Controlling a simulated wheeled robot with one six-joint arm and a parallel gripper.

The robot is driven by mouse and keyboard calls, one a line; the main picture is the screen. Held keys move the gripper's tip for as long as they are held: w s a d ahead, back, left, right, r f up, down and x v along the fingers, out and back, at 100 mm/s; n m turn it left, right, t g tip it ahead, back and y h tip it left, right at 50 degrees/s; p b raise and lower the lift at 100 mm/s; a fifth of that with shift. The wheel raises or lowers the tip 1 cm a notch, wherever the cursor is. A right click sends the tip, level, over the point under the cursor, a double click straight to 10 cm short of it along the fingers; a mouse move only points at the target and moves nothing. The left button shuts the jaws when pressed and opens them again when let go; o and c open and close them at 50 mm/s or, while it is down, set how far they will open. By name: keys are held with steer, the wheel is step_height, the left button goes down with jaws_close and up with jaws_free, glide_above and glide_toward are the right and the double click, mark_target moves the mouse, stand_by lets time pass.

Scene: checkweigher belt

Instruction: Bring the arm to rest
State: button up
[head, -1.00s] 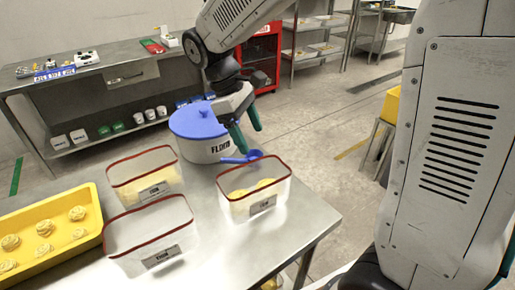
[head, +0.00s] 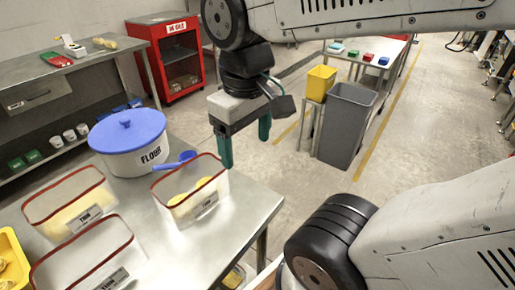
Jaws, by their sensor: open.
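My gripper (head: 245,150) hangs at the end of my arm in the upper middle of the head view. Its two teal fingers point down and stand apart, with nothing seen between them. It is beyond the far right edge of the steel table (head: 262,205), to the right of a clear red-rimmed bin (head: 190,212) holding yellow pieces. The gripper appears apart from the bin and the table.
A white flour pot (head: 160,158) with a blue lid and a blue scoop (head: 176,162) stand on the table. More red-rimmed bins (head: 108,250) are at the left. A grey waste bin (head: 345,125) and yellow bin (head: 320,82) stand on the right. The floor between is open.

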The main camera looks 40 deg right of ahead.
steer(key=s, duration=0.1)
steer(key=s+f+m, duration=0.1)
steer(key=shift+s+d+t, duration=0.25)
steer(key=shift+s+t, duration=0.05)
steer(key=shift+t, duration=0.1)
